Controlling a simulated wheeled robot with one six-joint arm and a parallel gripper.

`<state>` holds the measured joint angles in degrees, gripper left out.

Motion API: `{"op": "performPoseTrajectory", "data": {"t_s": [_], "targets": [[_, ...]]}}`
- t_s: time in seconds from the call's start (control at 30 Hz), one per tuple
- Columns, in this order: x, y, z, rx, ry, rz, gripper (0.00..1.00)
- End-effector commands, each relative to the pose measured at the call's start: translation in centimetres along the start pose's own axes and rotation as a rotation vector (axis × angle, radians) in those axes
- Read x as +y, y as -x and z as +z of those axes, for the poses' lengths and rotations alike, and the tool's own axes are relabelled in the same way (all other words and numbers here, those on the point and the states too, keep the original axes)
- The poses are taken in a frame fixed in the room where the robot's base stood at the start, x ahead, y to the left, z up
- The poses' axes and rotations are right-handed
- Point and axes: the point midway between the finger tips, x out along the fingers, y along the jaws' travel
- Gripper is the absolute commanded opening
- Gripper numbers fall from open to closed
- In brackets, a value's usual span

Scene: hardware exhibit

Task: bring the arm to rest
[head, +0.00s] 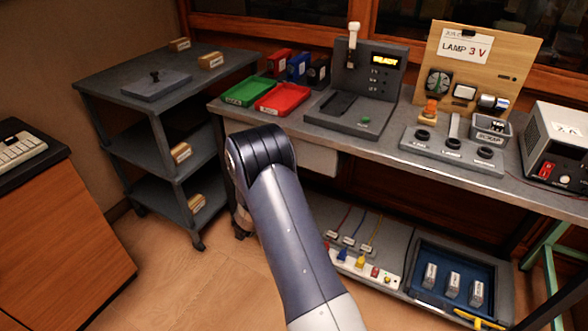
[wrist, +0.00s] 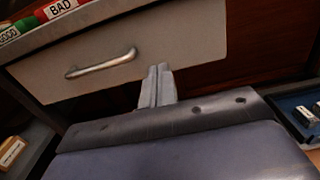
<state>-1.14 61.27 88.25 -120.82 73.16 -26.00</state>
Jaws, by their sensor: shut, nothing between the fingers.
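My gripper (wrist: 157,86) shows in the wrist view with its two grey fingers together and nothing between them. It points toward a pale drawer front (wrist: 190,45) with a metal handle (wrist: 100,64), and the fingertips appear to the right of the handle. I cannot tell how far they are from the drawer. In the head view my arm reaches up from the bottom and bends in front of the workbench (head: 400,160). The gripper itself is hidden there behind my arm.
On the bench are a green tray (head: 246,91), a red tray (head: 283,98), a tester reading READY (head: 370,75) and a lamp board (head: 473,55). A grey shelf cart (head: 110,80) stands left. A blue tray (head: 447,262) lies on the lower shelf.

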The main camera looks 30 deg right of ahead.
Motion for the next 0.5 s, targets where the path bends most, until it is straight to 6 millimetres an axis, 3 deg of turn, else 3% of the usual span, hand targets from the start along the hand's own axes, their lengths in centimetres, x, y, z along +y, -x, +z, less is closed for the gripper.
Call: {"op": "performPoseTrajectory", "data": {"t_s": [0.2, 0.5], "targets": [[0.1, 3.7, 0.1, 0.0, -0.001, 0.002, 0.0], [0.0, 4.9, 0.0, 0.0, -0.001, 0.0, 0.0]]}}
